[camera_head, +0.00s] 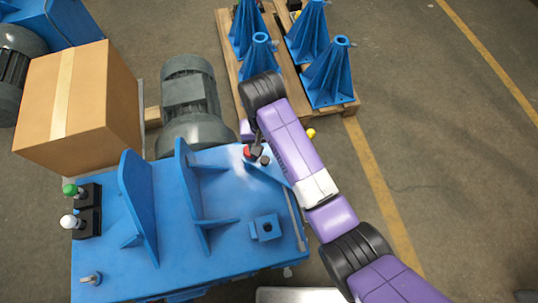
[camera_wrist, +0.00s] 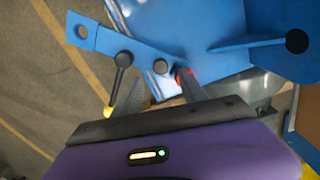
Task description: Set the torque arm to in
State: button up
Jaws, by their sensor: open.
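The torque arm appears to be the flat blue bar (camera_wrist: 142,50) in the wrist view, with a holed plate at its upper left end. It carries two black round knobs; a thin lever with a yellow tip (camera_wrist: 108,112) extends down from one. In the head view the bar (camera_head: 268,172) lies at the machine's upper right corner, partly behind my purple arm. My gripper (camera_head: 257,153) is open above this corner, close to a red part (camera_head: 247,151). The red part also shows in the wrist view (camera_wrist: 182,72), beside a dark rod. Contact cannot be told.
The blue machine bed (camera_head: 225,263) has upright plates (camera_head: 137,200) left of my gripper. A grey motor (camera_head: 190,100) and a cardboard box (camera_head: 65,105) stand behind it. A pallet (camera_head: 288,52) with blue brackets is at the top. Open floor lies to the right.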

aim_at(265, 160)
notch_tip(265, 160, down, 8)
jog(key=shift+r, duration=0.2)
jog(key=shift+c, duration=0.2)
grip_shut()
dwell(1.4)
